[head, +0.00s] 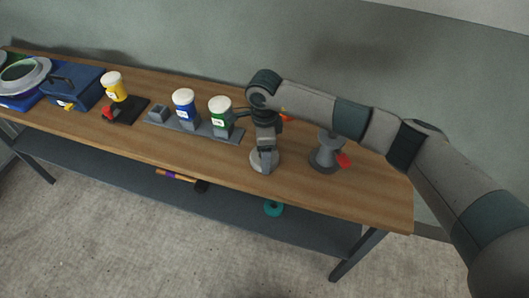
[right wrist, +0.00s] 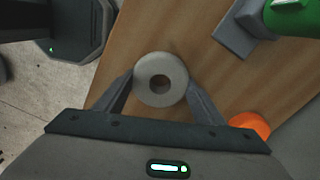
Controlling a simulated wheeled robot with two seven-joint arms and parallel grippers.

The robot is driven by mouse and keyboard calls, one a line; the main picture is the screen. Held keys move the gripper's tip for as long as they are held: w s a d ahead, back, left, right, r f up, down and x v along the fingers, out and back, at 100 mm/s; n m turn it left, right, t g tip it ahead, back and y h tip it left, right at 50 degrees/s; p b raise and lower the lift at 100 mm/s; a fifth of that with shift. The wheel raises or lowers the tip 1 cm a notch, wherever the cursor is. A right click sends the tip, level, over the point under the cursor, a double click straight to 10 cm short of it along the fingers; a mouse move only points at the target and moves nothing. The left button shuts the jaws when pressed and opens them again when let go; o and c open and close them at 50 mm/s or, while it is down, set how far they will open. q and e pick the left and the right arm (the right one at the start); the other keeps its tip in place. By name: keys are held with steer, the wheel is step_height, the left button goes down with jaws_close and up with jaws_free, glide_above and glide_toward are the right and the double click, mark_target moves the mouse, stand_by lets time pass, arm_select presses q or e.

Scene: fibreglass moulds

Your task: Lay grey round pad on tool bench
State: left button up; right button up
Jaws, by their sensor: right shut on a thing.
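The grey round pad (right wrist: 144,70) is a pale disc with a hole in its middle. In the right wrist view it sits between the two fingers of my right gripper (right wrist: 160,86), which is shut on it. In the head view my right gripper (head: 265,160) points down at the front half of the wooden tool bench (head: 330,190), with the pad (head: 255,163) at its fingertips. The pad is at or just above the bench top; I cannot tell if it touches.
A grey stand with a red part (head: 327,152) is close right of my gripper. Left are a green tub (head: 220,116) and blue tub (head: 185,106) on a grey rail (head: 224,134). An orange thing (right wrist: 250,124) lies nearby. The bench's front right is clear.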

steer(key=o, duration=1.1)
steer(key=shift+c, duration=0.2)
steer(key=shift+r, duration=0.1)
steer(key=shift+r+p, duration=0.1)
steer(key=shift+p, duration=0.25)
steer(key=shift+r+b, duration=0.15)
steer(key=shift+b, duration=0.15)
arm_select(q)
steer(key=shift+t, duration=0.7)
steer(key=shift+w+d+f+b, duration=0.35)
steer(key=shift+w+f+b, duration=0.2)
steer(key=shift+w+b, duration=0.2)
steer(key=shift+w+d+f+b, duration=0.3)
steer(key=shift+w+f+b, duration=0.2)
steer(key=shift+w+b, duration=0.25)
steer(key=shift+w+d+f+b, duration=0.35)
steer(key=shift+w+f+b, duration=0.2)
steer(key=shift+w+b, duration=0.2)
arm_select(e)
step_height(320, 180, up, 12)
steer(key=shift+f, duration=0.25)
